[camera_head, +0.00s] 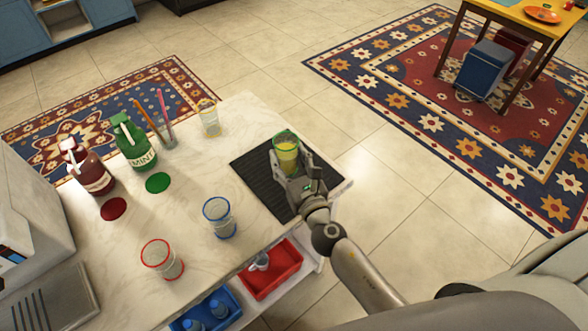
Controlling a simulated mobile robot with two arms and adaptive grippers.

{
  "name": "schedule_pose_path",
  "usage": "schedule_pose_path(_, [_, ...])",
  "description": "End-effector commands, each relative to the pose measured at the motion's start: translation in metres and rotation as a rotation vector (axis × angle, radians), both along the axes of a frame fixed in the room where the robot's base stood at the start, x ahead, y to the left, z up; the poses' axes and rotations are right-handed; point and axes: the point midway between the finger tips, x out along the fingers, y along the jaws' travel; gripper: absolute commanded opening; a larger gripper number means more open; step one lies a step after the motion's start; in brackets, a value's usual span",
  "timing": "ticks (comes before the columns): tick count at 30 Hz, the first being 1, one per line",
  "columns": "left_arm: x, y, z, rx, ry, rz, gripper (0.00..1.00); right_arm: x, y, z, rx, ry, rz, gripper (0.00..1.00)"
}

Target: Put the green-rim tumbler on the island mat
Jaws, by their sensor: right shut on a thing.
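The green-rim tumbler (286,150) holds something yellow. It stands upright over the far right part of the dark ribbed island mat (257,178). I cannot tell whether its base touches the mat. My right gripper (289,168) is shut on the tumbler from the near side, and its fingers hide the lower part of the glass. My left gripper is not in view.
A blue-rim tumbler (219,218), a red-rim tumbler (161,258) and a yellow-rim tumbler (209,118) stand on the pale island top (190,195). A green bottle (136,146) and a dark red bottle (90,170) stand at left. Red and blue bins sit below.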

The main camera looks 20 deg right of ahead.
Motion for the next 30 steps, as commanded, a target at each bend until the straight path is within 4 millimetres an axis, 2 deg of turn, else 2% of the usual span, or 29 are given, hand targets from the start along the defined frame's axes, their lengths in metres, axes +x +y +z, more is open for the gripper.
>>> schedule_pose_path(1, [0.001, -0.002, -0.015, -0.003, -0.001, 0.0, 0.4, 0.006, -0.005, -0.017, -0.003, 0.0, -0.001, 0.26])
schedule_pose_path(10, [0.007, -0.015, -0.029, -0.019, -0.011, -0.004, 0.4, 0.021, -0.019, -0.038, -0.002, 0.0, 0.0, 0.26])
schedule_pose_path(18, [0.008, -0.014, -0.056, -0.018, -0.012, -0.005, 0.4, 0.024, -0.022, -0.071, -0.003, 0.001, 0.0, 0.26])
schedule_pose_path(30, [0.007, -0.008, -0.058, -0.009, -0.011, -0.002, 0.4, 0.024, -0.022, -0.074, -0.001, 0.0, 0.0, 0.26])
